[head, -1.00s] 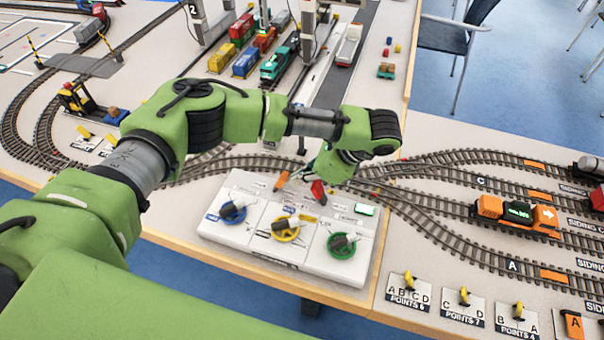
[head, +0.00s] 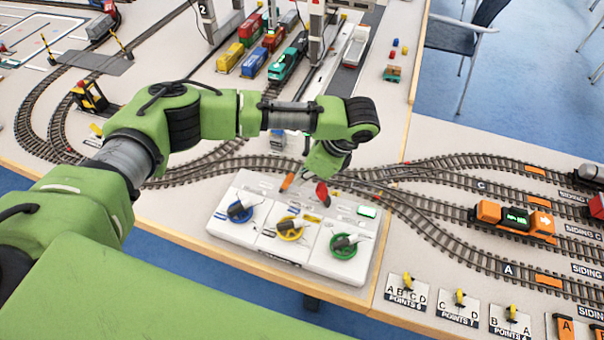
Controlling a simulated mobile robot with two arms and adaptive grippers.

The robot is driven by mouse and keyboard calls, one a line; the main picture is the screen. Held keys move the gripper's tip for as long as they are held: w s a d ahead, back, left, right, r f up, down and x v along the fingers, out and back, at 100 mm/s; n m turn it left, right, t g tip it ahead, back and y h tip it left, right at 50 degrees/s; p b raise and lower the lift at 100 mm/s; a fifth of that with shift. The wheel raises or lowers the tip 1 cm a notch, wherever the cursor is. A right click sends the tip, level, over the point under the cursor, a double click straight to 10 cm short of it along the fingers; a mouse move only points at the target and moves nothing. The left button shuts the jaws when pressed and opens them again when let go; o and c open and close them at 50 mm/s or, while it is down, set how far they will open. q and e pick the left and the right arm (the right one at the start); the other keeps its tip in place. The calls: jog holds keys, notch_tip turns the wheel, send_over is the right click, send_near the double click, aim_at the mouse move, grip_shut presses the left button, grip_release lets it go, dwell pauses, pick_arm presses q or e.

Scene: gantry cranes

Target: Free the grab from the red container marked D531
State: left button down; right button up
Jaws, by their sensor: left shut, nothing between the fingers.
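A red container (head: 250,27) stands behind the yellow one at the back, and another red container (head: 273,40) stands behind the blue one. No D531 marking is readable on either. The gantry cranes show only their lower parts, such as a grey leg (head: 315,45). I cannot make out the grab. My left gripper (head: 313,174) is shut and empty, pointing down over the back edge of the white control panel (head: 224,226). Its fingers are mostly hidden, and I cannot tell whether it touches the panel. My right gripper is not in view.
The panel carries blue (head: 240,211), yellow (head: 291,228) and green (head: 344,246) dials, plus an orange lever (head: 288,181) and a red lever (head: 322,193). A teal locomotive (head: 288,60) stands beside the containers. An orange locomotive (head: 515,218) stands on the right siding.

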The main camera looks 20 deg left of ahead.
pick_arm(q)
jog(key=shift+a+r+h+p, duration=0.55)
jog(key=shift+a+h+p, duration=0.35)
jog(key=shift+p, duration=1.25)
jog(key=shift+a+r+h+p, duration=0.5)
jog(key=shift+a+h+p, duration=0.35)
jog(key=shift+p, duration=1.25)
jog(key=shift+a+h, duration=0.35)
jog(key=shift+a, duration=0.1)
jog(key=shift+f+h+p, duration=0.15)
jog(key=shift+h+p, duration=0.15)
jog(key=shift+w, duration=0.1)
jog(key=shift+r+p, duration=0.75)
jog(key=shift+p, duration=0.15)
